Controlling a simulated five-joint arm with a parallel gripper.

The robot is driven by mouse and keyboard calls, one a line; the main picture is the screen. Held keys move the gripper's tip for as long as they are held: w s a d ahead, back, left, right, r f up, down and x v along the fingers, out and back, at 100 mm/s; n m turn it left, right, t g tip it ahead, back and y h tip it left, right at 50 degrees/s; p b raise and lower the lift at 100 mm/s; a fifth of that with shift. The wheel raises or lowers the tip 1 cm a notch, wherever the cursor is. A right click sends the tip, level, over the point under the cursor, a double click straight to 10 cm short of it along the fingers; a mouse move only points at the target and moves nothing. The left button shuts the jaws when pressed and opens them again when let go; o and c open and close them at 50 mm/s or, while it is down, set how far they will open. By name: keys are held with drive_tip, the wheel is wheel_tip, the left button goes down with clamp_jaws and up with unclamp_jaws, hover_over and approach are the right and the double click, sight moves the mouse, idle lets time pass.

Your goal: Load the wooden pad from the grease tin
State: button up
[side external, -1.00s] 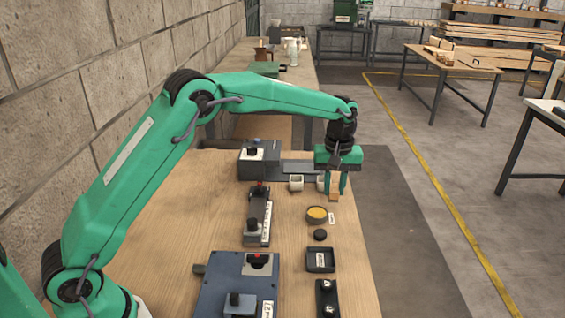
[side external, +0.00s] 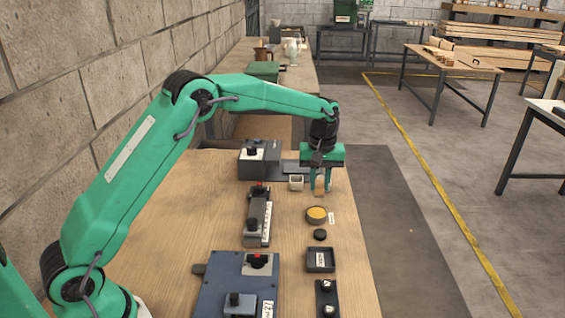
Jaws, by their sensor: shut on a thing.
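My gripper (side external: 320,190) points down just behind the grease tin, shut on the small tan wooden pad (side external: 319,191). The pad shows between the two green fingers, apart from the tin in the picture. The grease tin (side external: 317,214) is a round, dark-rimmed open tin of yellow-orange grease with a small white label beside it. The pad's height above the bench and any grease on its underside cannot be made out.
A white cup (side external: 296,182) stands left of my gripper. A dark round lid (side external: 320,235), a black labelled tray (side external: 320,260) and a black two-knob box (side external: 326,298) line the right side. Control boxes (side external: 247,283) stand left. The bench edge is close on the right.

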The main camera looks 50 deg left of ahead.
drive_tip(key=shift+f, duration=0.1)
drive_tip(key=shift+f, duration=2.85)
drive_tip(key=shift+f, duration=0.55)
drive_tip(key=shift+r, duration=3.5)
drive_tip(key=shift+s+r, duration=0.1)
